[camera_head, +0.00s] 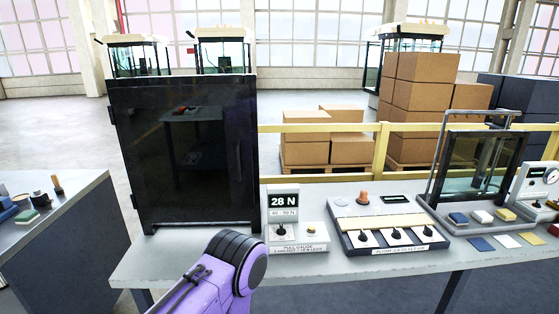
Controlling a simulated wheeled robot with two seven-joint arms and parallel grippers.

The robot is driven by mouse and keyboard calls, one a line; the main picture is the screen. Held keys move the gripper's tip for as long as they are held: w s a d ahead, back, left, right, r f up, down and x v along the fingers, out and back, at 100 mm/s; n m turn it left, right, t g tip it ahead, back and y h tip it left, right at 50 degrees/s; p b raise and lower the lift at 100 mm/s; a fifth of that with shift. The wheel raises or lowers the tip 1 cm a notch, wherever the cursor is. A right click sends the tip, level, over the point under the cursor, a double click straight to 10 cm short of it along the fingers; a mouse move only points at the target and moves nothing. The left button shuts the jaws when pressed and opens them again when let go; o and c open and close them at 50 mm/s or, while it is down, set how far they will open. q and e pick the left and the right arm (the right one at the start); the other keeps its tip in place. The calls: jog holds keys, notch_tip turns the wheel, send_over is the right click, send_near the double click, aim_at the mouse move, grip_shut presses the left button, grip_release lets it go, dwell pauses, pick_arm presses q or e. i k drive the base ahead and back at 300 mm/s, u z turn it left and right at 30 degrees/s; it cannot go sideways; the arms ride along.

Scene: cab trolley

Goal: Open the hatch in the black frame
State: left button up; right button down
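The black frame (245,222) stands upright on the left part of the table. Its hatch (180,165) is a dark, glossy, see-through panel that looks shut and flush in the frame. Hinge-like blocks show on the left edge, and a slim dark vertical handle (238,155) shows near the right edge. A purple and black link of my arm reaches up from the bottom edge, in front of the table and below the frame. Neither of my grippers is in view.
A pull gauge (283,215) reading "28 N" stands just right of the frame. Further right are a control panel (388,225) with knobs, a grey stand with a glass pane (480,160), and small coloured blocks. A side table (75,210) is at left. Boxes (415,95) stand behind a yellow rail (320,128).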

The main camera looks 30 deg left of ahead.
aim_at(187, 149)
jog(key=z, duration=0.1)
jog(key=i, duration=0.55)
jog(key=u, duration=0.7)
jog(key=i, duration=0.45)
jog(key=u, duration=0.55)
